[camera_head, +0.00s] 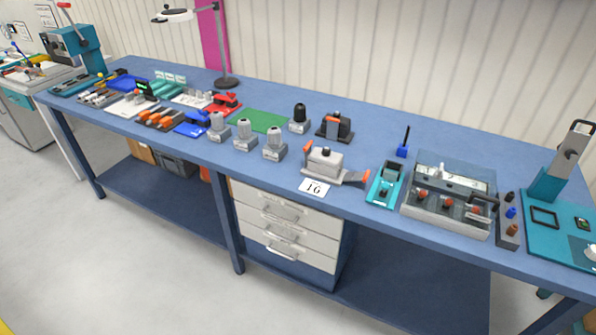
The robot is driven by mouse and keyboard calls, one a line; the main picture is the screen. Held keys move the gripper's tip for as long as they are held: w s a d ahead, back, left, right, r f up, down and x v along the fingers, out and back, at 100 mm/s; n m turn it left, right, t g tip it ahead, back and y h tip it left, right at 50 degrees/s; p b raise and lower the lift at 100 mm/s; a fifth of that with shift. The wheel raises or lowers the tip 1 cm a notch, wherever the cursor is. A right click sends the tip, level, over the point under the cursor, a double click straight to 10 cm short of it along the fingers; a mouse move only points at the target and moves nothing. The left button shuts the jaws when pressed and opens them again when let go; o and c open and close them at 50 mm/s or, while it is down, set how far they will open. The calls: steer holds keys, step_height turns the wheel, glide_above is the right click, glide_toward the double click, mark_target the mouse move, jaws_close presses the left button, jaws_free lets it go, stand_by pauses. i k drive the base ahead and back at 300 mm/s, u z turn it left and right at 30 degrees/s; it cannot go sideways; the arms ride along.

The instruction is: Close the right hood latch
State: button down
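A light grey connector hood (325,161) sits on the blue bench near its front edge, behind a white card marked "10" (314,188). An orange left latch (307,151) stands upright against the hood's left end. An orange right latch (357,178) sticks outward and low from the right end, apart from the hood. My gripper is not in view.
The blue bench (300,93) carries a teal device (384,184) just right of the hood and a clear-covered box (445,211) farther right. Grey connectors (274,144) stand to its left. A dark hood with orange latches (335,127) is behind. A drawer unit (284,228) is below.

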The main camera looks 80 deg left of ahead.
mark_target(363, 176)
steer(key=u, duration=1)
steer(key=k, duration=0.2)
steer(key=u, duration=1.75)
steer(key=i, duration=1)
steer(key=u, duration=0.35)
